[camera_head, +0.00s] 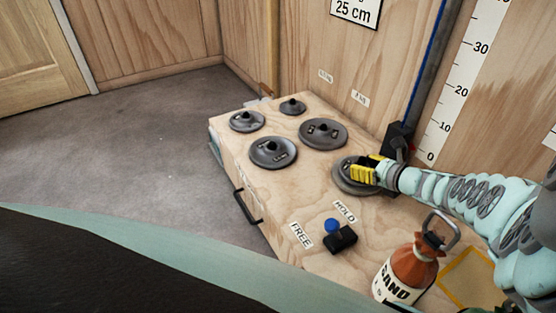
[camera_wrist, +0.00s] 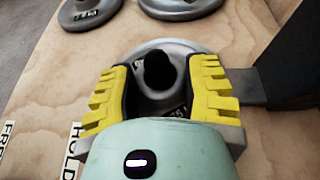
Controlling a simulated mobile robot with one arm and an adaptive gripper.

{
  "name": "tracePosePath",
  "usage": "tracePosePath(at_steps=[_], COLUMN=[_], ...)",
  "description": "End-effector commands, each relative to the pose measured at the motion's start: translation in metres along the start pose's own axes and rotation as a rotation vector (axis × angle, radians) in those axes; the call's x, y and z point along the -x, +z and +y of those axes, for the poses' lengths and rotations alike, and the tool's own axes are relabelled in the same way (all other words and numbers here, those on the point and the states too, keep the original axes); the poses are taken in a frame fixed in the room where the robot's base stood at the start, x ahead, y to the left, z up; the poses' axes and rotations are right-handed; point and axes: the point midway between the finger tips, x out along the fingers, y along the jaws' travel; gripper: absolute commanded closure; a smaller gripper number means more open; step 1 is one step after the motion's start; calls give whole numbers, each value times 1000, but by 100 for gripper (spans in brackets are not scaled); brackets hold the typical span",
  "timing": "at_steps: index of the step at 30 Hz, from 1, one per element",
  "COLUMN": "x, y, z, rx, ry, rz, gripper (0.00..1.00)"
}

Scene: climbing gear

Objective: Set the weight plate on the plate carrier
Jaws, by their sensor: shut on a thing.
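My gripper (camera_head: 369,170) has yellow fingers and is over a round grey weight plate (camera_head: 346,184) at the right of the wooden box top, close to the wall rail.
Several other grey plates, including a large one (camera_head: 323,133) and one in front (camera_head: 273,152), lie on the wooden box (camera_head: 310,195). The floor at left is clear.

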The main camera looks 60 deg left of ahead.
Motion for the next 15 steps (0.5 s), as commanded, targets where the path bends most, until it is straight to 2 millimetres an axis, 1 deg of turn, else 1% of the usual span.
tracePosePath(at_steps=[1, 2, 3, 11, 15], x=[0, 0, 0, 0, 7], y=[0, 1, 1, -1, 2], z=[-1, -1, -1, -1, -1], rx=[1, 1, 1, 0, -1], ry=[-1, -2, -1, -1, -2], rz=[-5, -5, -4, 1, 0], gripper=[94, 46, 43, 43, 43])
